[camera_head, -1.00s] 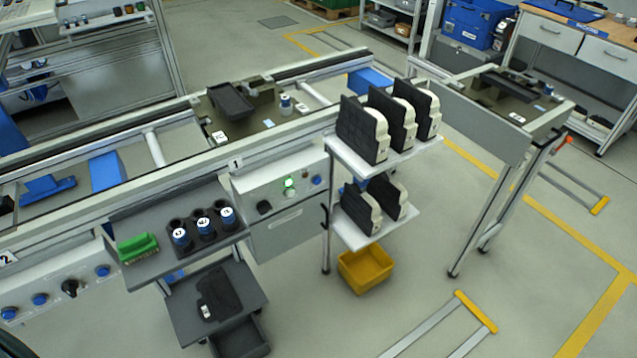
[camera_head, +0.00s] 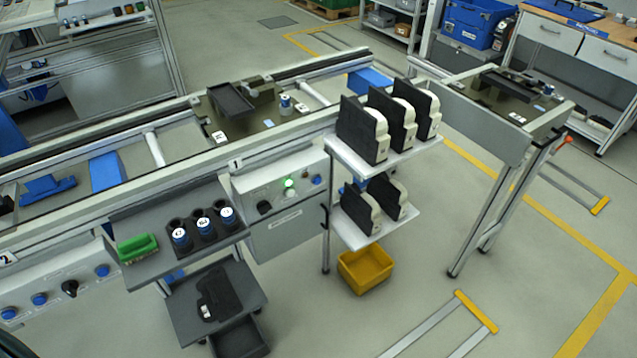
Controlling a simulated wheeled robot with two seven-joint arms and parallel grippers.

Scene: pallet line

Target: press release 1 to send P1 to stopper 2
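A pallet (camera_head: 258,121) sits on the conveyor behind the plate marked 1, with a dark tray part (camera_head: 232,98) and a small blue-and-white cylinder (camera_head: 286,104) on it. Its label is too small to read surely. The control box of station 1 (camera_head: 278,187) is on the conveyor's front side. A second control box (camera_head: 58,280), by the plate marked 2, is at the lower left, with several blue buttons and a black knob. Neither gripper shows.
A white stand (camera_head: 392,157) with several black-and-white parts is right of box 1. A yellow bin (camera_head: 365,268) is below it.

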